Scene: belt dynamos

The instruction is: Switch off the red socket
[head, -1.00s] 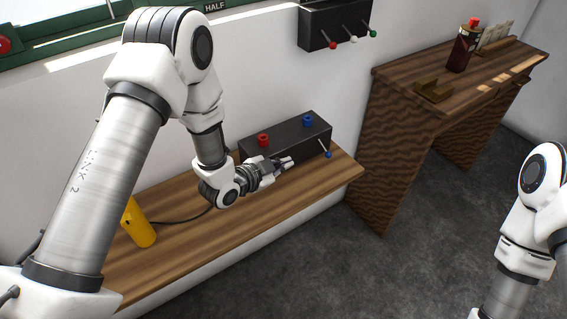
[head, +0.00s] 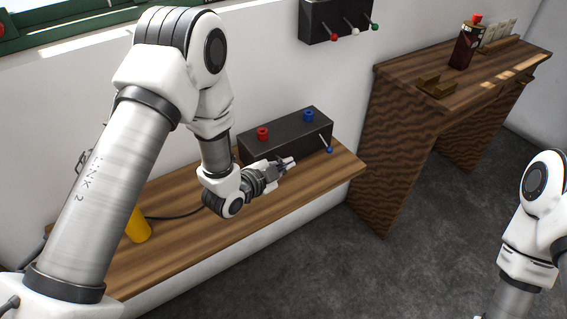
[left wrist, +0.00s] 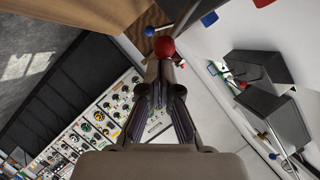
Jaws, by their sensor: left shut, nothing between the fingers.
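A black box (head: 286,138) on the wooden shelf carries a red socket (head: 262,133) and a blue socket (head: 308,116) on top. A blue-tipped lever (head: 329,149) stands out at its front right. My left gripper (head: 291,161) is shut and empty in front of the box. In the left wrist view, a red ball knob (left wrist: 164,46) is right at the tips of my left gripper (left wrist: 165,64); I cannot tell whether they touch. The blue knob (left wrist: 149,31) is just beyond it. The red knob's lever is hidden in the head view. My right gripper is out of view.
A wall box (head: 335,17) above has red, white and green-tipped levers. A yellow cylinder (head: 138,226) stands on the shelf (head: 200,243), partly behind my left arm. A wooden desk (head: 400,90) with a dark red bottle (head: 464,48) stands at right. The floor between is clear.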

